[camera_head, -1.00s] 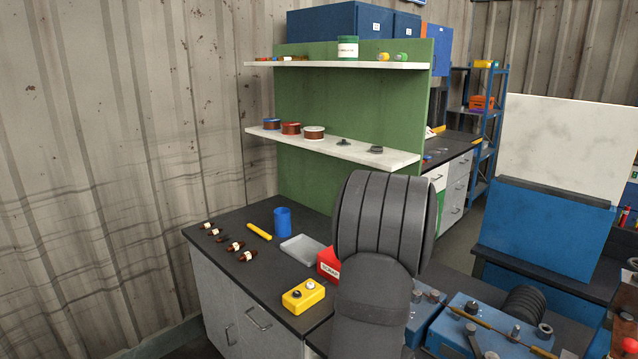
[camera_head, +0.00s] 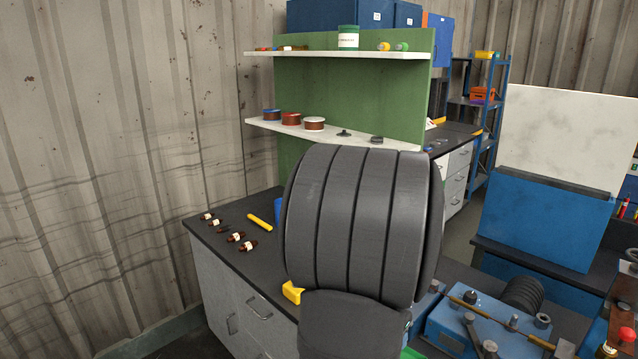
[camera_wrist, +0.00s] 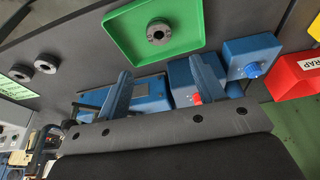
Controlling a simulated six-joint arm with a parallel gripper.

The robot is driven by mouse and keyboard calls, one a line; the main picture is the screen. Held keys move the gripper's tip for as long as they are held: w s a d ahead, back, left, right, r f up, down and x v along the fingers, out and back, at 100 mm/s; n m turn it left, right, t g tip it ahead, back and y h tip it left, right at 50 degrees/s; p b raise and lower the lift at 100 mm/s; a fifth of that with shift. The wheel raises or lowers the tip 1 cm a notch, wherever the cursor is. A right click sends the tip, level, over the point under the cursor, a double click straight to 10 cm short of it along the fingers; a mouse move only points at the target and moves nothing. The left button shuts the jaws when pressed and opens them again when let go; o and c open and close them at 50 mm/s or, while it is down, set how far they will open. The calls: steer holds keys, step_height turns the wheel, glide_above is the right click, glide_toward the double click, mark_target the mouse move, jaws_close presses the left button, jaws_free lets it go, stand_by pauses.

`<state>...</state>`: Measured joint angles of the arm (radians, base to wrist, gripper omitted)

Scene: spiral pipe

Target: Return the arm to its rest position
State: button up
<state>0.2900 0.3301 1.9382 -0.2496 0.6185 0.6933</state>
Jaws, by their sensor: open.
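My gripper (camera_wrist: 160,66) shows in the wrist view as two blue-grey fingers set well apart, with nothing held between them. It is over a dark bench top, close to a blue box with a red knob (camera_wrist: 195,98). A green tray (camera_wrist: 118,38) holding a dark round part with a hole (camera_wrist: 158,32) lies beyond the fingertips. In the head view my own dark, ribbed arm link fills the middle and hides part of the bench; the gripper itself does not show there.
A red box (camera_wrist: 298,72) and a blue box with a blue knob (camera_wrist: 252,56) stand at the right in the wrist view. In the head view, shelves (camera_head: 340,56) stand behind my arm, and a blue machine (camera_head: 455,325) is at lower right.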

steer(key=x, duration=1.2)
steer(key=shift+s+a+f, duration=0.15)
steer(key=shift+f, duration=0.05)
step_height(320, 180, up, 4)
steer(key=shift+r, duration=0.25)
steer(key=s+d+r, duration=0.7)
steer(key=s, duration=0.2)
steer(key=w+a+r+n+y, duration=0.1)
steer(key=w+a+n, duration=0.4)
steer(key=w+a, duration=1.5)
steer(key=a+r, duration=0.1)
steer(key=a, duration=0.2)
steer(key=shift+w+a+n+t+y, duration=0.25)
steer(key=shift+a+n+t+y, duration=0.05)
steer(key=shift+a, duration=0.1)
steer(key=shift+o, duration=0.5)
